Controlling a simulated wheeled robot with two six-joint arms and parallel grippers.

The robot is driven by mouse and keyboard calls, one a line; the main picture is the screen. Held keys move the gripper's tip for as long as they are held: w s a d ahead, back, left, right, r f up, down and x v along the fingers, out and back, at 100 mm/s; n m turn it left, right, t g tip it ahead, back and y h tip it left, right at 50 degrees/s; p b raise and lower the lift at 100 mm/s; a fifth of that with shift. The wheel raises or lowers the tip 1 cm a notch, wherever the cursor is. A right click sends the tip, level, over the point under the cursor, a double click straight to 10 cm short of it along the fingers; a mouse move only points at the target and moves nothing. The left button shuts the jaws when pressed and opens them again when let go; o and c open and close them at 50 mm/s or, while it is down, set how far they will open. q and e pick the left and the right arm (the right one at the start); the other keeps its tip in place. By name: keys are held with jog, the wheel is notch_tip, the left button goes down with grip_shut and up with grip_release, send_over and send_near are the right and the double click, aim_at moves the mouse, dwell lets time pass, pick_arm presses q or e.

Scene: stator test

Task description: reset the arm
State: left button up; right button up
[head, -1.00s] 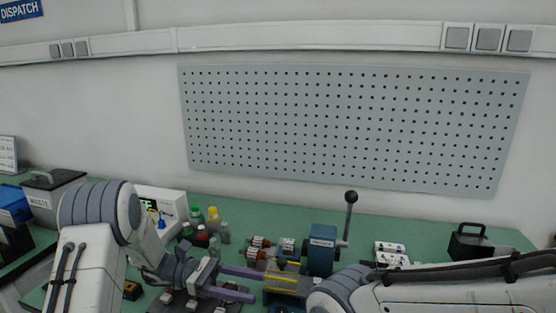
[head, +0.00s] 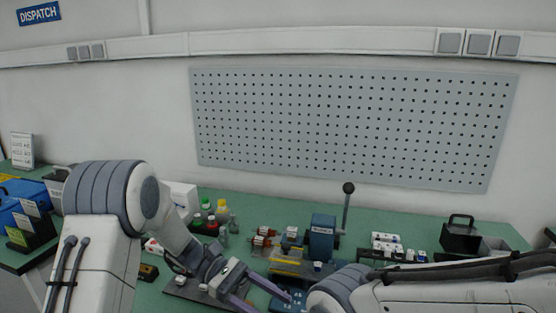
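My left arm comes in from the left. Its gripper (head: 270,304) is low in the head view, with two purple fingers spread apart and pointing down to the right. I see nothing between the fingers, but the lower finger runs to the picture's bottom edge. The gripper is over the bench just in front of the blue lever press (head: 322,238) and its yellow-marked base. My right arm (head: 430,287) crosses the lower right. Its gripper is below the picture and hidden.
The green bench (head: 400,225) holds several small bottles (head: 214,218), red-and-metal parts (head: 262,240), a rack of white parts (head: 388,243) and a black box with a handle (head: 460,234). Blue bins (head: 25,195) stand at the left. A pegboard (head: 350,125) hangs behind.

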pick_arm(q)
jog(key=s+a+r+m+t+y+p, duration=0.1)
jog(key=s+r+m+t+y+p, duration=0.2)
jog(key=s+m+y, duration=0.3)
jog(key=s+a+r+m+t+y+p, duration=0.2)
jog(key=s+m+y, duration=0.4)
jog(key=s+m, duration=0.5)
jog(key=shift+s+r+m+t+y+p, duration=0.35)
jog(key=shift+r+m+t+y+p, duration=0.05)
jog(key=shift+r+m+t+p, duration=0.55)
pick_arm(e)
notch_tip(320, 180, up, 7)
jog(key=shift+r, duration=0.15)
jog(key=shift+d, duration=0.1)
